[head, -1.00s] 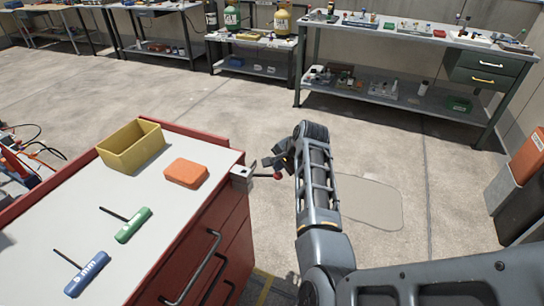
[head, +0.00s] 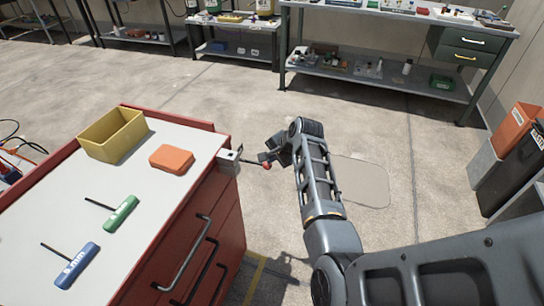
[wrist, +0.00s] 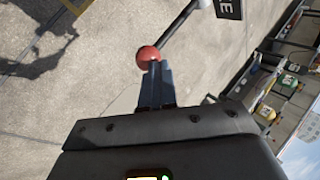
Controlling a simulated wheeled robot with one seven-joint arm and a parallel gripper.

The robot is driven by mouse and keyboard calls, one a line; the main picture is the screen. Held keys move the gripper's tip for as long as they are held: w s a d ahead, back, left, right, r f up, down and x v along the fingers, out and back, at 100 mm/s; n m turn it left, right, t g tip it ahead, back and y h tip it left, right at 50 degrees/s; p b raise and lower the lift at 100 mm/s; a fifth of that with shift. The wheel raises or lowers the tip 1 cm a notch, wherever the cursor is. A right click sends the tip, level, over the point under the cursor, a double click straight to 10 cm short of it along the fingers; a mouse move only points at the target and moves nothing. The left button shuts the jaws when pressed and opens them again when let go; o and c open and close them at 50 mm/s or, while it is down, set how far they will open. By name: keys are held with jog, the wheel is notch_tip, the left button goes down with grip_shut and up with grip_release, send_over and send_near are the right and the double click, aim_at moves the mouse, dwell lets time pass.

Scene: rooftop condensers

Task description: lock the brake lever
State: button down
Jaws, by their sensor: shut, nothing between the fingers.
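The brake lever (head: 252,163) is a thin rod with a red ball knob (head: 267,165) at its end. It sticks out sideways from a metal bracket (head: 229,156) at the corner of the red tool cart. My gripper (head: 272,154) is at the knob, off the cart's side. In the wrist view the shut fingers (wrist: 156,84) are empty, with their tips right at the red knob (wrist: 148,54). I cannot tell whether they touch it. The rod (wrist: 180,27) runs up to the right, towards a black label (wrist: 229,8) ending in "KE".
The cart top (head: 60,180) holds a yellow bin (head: 112,137), an orange block (head: 171,159), a green hex key (head: 121,214) and a blue hex key (head: 77,266). Cart handles (head: 185,262) face my arm. Workbenches stand at the back; open floor lies between.

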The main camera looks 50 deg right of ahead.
jog(key=shift+s+f, duration=0.3)
jog(key=shift+f, duration=0.15)
jog(key=w+d+r+p+v, duration=0.1)
jog(key=p+v, duration=0.2)
jog(key=v, duration=1)
jog(key=shift+w+d, duration=0.15)
